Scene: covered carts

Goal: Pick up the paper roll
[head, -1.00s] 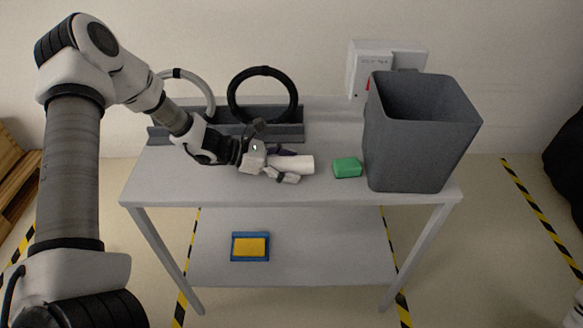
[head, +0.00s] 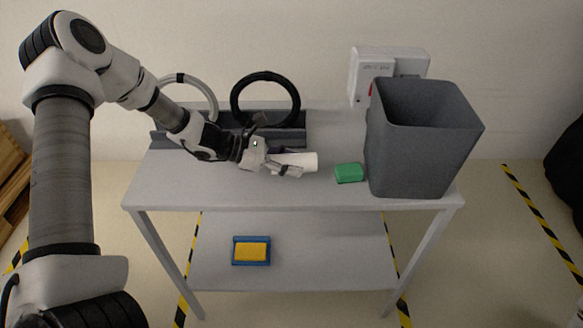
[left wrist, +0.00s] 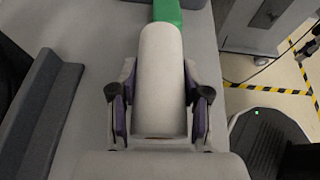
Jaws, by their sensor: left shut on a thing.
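The white paper roll (head: 300,160) is at my left gripper (head: 284,166) over the cart top (head: 230,190). In the left wrist view the roll (left wrist: 161,75) lies lengthwise between the two purple-padded fingers of my left gripper (left wrist: 159,108). The fingers are shut on the roll's sides. In the head view part of the roll is hidden by the gripper. I cannot tell whether the roll touches the cart top. My right gripper is not in view.
A green block (head: 349,172) sits just right of the roll, beside a tall grey bin (head: 415,150). A black ring (head: 265,98) and a grey ring stand in a rack (head: 290,139) behind. A yellow sponge (head: 252,251) in a blue tray is on the lower shelf.

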